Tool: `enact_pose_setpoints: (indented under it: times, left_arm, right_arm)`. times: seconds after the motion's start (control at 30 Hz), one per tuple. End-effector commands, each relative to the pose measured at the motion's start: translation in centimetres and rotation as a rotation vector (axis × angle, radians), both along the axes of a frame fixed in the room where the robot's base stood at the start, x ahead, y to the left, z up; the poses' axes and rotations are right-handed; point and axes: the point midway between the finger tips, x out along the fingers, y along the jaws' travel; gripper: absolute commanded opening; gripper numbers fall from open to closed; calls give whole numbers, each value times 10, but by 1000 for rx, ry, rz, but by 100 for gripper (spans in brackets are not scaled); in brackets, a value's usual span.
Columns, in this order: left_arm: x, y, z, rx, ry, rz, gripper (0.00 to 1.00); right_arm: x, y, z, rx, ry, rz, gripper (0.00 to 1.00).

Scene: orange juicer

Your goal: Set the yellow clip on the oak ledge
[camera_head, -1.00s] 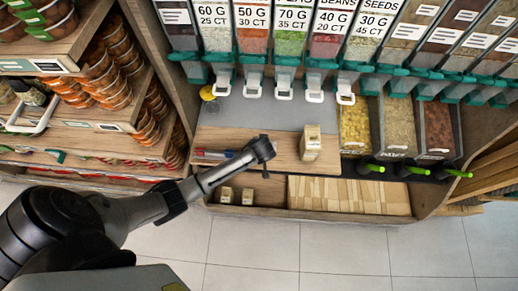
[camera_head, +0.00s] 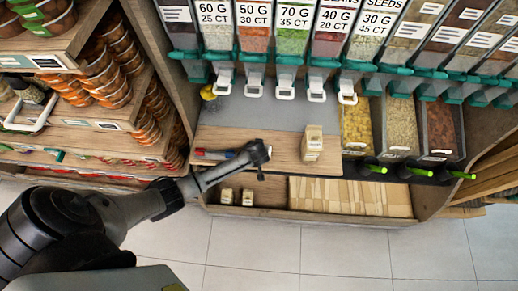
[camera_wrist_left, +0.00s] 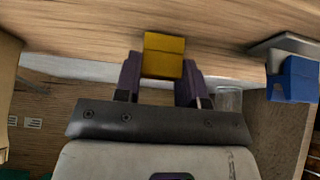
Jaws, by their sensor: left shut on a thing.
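The yellow clip (camera_wrist_left: 163,56) is between the purple fingers of my left gripper (camera_wrist_left: 160,75), which is shut on it. In the left wrist view the clip overlaps the front edge of a wooden surface, the oak ledge (camera_wrist_left: 90,35); I cannot tell whether it touches it. In the head view my left gripper (camera_head: 260,163) is over the front edge of the oak ledge (camera_head: 283,150), and it hides the clip. My right gripper is not in view.
A paper bag (camera_head: 312,143) stands on the ledge to the right. Red and blue pens (camera_head: 213,154) lie left of my gripper. A blue object (camera_wrist_left: 296,80) is right in the wrist view. Below is a tray with flat bags (camera_head: 350,197). Dispensers hang behind.

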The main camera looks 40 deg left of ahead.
Motion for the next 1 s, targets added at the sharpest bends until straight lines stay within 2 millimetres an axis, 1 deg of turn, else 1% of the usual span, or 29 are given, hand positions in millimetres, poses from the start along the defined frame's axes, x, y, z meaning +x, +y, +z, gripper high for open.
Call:
enact_pose_setpoints:
  times: [0.13,0.17,0.4,0.63,0.77,0.87,1.0]
  left_arm:
    - [0,0,-4,-1,1,0,15]
    - [0,0,-4,0,0,0,39]
    - [0,0,-3,0,0,0,62]
    - [0,0,-3,0,0,0,63]
    - [-2,-1,4,-1,1,0,63]
    - [-7,-6,16,-2,0,-1,63]
    - [-18,-14,40,-3,-1,-2,63]
  right_arm:
    - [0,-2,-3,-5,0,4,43]
    - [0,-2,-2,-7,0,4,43]
    - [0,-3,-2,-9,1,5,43]
    - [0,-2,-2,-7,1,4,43]
    - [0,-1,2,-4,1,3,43]
    - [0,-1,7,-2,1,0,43]
    - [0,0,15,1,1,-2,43]
